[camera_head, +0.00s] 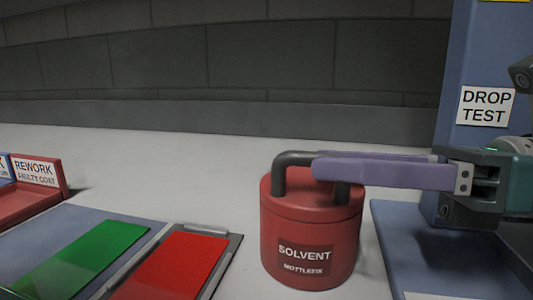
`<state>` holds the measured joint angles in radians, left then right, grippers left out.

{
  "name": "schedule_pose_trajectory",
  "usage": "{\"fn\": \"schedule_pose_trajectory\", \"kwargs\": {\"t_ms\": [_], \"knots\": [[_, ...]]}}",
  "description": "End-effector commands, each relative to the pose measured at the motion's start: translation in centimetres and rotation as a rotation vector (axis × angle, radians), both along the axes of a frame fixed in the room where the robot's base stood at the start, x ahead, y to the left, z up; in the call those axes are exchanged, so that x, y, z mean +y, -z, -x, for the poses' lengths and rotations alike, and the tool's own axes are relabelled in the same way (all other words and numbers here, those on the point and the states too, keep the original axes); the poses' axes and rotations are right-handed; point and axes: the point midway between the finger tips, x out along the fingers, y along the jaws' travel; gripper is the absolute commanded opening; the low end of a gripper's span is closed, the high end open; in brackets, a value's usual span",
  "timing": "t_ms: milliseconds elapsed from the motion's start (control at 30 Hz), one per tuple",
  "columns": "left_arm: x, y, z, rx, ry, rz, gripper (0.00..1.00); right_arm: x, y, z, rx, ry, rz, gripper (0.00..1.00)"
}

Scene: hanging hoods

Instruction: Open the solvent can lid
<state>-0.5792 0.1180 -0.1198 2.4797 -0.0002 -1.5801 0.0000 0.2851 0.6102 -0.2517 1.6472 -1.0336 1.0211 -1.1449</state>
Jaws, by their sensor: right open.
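The red solvent can (310,247) stands upright on the pale bench, with a "SOLVENT" label on its front. Its lid (308,207) sits level on top, and a dark bent handle (281,172) rises from it. My right gripper (330,165) reaches in from the right with its purple fingers open. The fingers lie at the height of the handle's top bar and overlap its right part, one nearer the camera and one behind. Whether they touch the handle cannot be told. My left gripper is out of view.
Left of the can lie a red panel (172,268) on a grey clipboard-like holder and a green panel (88,258). A red "REWORK" tray (30,205) is at the far left. A blue "DROP TEST" stand (460,60) rises at the right. The bench behind the can is clear.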

Motion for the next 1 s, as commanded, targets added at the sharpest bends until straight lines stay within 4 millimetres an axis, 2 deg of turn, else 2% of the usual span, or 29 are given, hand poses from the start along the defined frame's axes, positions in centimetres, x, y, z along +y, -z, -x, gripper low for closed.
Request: {"fn": "schedule_pose_trajectory", "kwargs": {"t_ms": [133,300,633,1000], "knots": [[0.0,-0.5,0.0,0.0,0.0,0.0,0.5,2.7,-0.3,-0.8,0.0,-0.002,-0.005,0.47],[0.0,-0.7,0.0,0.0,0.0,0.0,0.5,4.4,-0.1,-1.4,0.001,0.0,-0.002,0.47],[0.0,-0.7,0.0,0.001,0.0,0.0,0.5,4.9,0.0,-1.6,0.001,0.001,-0.002,0.47],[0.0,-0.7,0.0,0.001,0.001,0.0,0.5,4.9,0.0,-1.5,0.002,0.0,-0.003,0.07]]}}
